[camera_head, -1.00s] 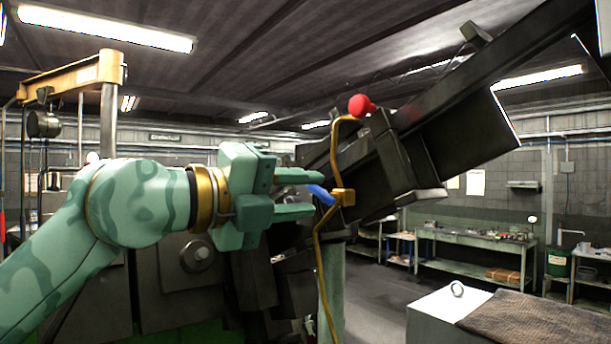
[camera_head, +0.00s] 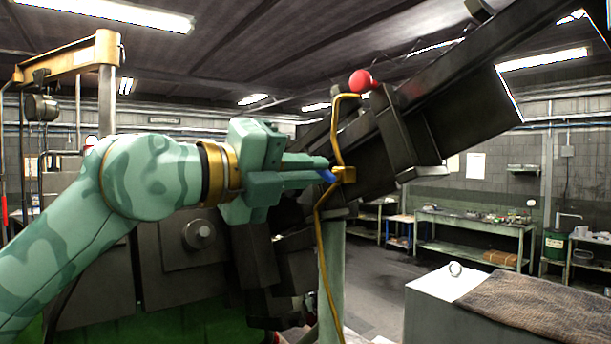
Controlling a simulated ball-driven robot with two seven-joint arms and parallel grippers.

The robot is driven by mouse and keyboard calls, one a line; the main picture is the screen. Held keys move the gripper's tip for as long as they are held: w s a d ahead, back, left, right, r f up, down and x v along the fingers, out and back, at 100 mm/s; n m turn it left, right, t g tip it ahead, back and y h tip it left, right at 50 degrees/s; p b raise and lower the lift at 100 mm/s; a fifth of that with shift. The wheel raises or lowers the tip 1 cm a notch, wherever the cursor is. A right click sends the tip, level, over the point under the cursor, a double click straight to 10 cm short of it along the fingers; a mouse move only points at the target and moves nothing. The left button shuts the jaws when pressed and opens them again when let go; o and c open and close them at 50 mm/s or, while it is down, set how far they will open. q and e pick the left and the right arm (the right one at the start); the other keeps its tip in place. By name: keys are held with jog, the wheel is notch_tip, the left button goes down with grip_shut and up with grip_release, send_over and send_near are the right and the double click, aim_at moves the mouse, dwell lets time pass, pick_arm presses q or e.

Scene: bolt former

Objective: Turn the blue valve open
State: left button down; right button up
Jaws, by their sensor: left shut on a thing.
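The blue valve (camera_head: 327,176) is a small blue lever on a brass body (camera_head: 345,175), set in a thin brass pipe (camera_head: 322,228) that runs up the machine. My left gripper (camera_head: 322,171), on a green camouflage arm coming in from the left, is shut on the blue lever. Its fingers hide most of the lever, and only the end beside the brass body shows. My right gripper is not in view.
A red ball knob (camera_head: 361,81) sits above the valve near the pipe's top. The dark sloping machine (camera_head: 455,125) stands close behind and right. A white block with a brown mat (camera_head: 530,305) is at the lower right.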

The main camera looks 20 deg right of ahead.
pick_arm(q)
jog(key=m+b, duration=0.2)
jog(key=shift+f+m+b, duration=0.1)
jog(key=shift+m+b, duration=0.3)
jog(key=shift+s+d+r+m+b, duration=0.15)
jog(key=shift+m+b, duration=0.55)
jog(key=shift+m, duration=0.85)
jog(key=shift+s+r+m+b, duration=0.2)
jog(key=shift+m+b, duration=0.45)
jog(key=shift+m, duration=0.95)
jog(key=shift+s+d+r+m+b, duration=0.15)
jog(key=shift+m+b, duration=0.55)
jog(key=shift+m, duration=0.85)
jog(key=shift+s+a, duration=0.1)
jog(key=c, duration=1.5)
grip_release()
